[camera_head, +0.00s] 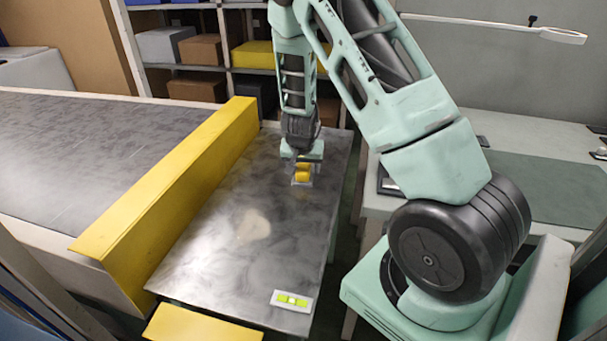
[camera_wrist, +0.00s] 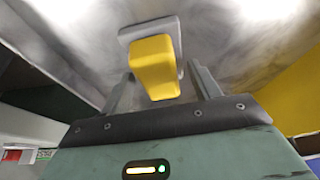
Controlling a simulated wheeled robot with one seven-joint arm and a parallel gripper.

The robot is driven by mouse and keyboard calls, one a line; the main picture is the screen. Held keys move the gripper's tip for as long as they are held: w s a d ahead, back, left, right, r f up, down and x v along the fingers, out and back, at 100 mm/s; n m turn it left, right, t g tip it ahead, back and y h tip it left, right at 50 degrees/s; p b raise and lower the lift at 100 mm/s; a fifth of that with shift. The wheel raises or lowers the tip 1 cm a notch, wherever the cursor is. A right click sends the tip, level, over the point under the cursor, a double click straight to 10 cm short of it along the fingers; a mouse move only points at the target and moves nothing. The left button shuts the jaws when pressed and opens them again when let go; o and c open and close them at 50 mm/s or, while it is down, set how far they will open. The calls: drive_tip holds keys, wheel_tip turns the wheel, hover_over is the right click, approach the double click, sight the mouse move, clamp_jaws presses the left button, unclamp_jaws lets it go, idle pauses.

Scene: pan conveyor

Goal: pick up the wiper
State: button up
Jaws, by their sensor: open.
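The wiper (camera_head: 302,175) has a yellow handle block on a light grey base and sits on the metal table toward its far end. In the wrist view the wiper (camera_wrist: 154,62) shows its yellow handle up close, with the grey base behind it. My gripper (camera_head: 301,161) points down right over the wiper. In the wrist view my gripper (camera_wrist: 163,82) is open, with one finger on each side of the yellow handle. Gaps show between the fingers and the handle. The exact height of the fingertips along the handle is hard to tell.
The metal table (camera_head: 205,262) is mostly clear. A small white item with yellow-green patches (camera_head: 291,300) lies near its front edge. A yellow guard wall (camera_head: 165,190) borders it on the left, beside the conveyor (camera_head: 70,135). Shelves with boxes (camera_head: 200,50) stand behind.

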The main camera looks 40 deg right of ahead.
sight(303, 166)
drive_tip(key=c, duration=0.7)
wheel_tip(303, 166, up, 10)
drive_tip(key=p, duration=0.3)
drive_tip(key=shift+o, duration=0.8)
drive_tip(key=shift+a, duration=0.1)
